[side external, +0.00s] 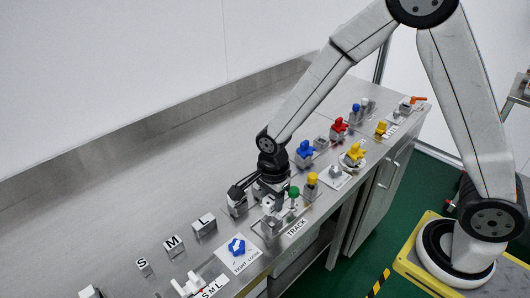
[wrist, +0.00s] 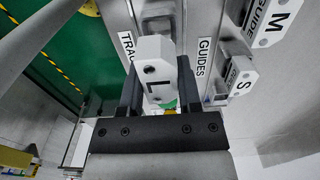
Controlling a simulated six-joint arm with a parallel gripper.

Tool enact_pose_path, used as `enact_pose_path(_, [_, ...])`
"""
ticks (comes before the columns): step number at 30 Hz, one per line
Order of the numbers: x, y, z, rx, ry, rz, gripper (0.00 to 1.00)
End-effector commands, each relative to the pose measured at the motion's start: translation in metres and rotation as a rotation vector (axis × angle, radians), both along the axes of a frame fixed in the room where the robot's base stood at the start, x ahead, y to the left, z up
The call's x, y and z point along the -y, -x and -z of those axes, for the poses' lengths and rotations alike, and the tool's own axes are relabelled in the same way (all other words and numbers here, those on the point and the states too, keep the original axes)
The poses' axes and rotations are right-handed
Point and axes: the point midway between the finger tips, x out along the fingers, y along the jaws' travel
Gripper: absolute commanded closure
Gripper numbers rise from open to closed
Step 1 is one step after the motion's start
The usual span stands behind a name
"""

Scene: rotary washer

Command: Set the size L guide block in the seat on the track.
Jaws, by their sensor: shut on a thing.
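My gripper (wrist: 157,88) is shut on a pale guide block (wrist: 155,60) marked L, which sits between the two dark fingers in the wrist view. In the side external view my gripper (side external: 268,200) is low over the bench, just behind the metal track fixture (side external: 268,232) by the TRACK label. The wrist view shows part of a metal fixture (wrist: 158,12) beyond the block. The seat and the block's underside are hidden, so I cannot tell whether the block touches anything.
Guide blocks marked M (wrist: 270,22) and S (wrist: 240,78) stand right of my gripper in the wrist view, by the GUIDES label (wrist: 204,62). A green knob (side external: 294,191) and a yellow knob (side external: 312,179) stand close right.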

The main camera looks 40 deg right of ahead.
Motion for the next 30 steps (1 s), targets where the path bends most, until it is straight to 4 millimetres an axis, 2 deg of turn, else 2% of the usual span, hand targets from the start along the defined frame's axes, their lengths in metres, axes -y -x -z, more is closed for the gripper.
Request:
enact_pose_path(15, [0.0, 0.0, 0.034, 0.0, 0.0, 0.0, 1.0])
enact_pose_path(30, [0.0, 0.0, 0.041, 0.001, 0.0, 0.0, 1.0])
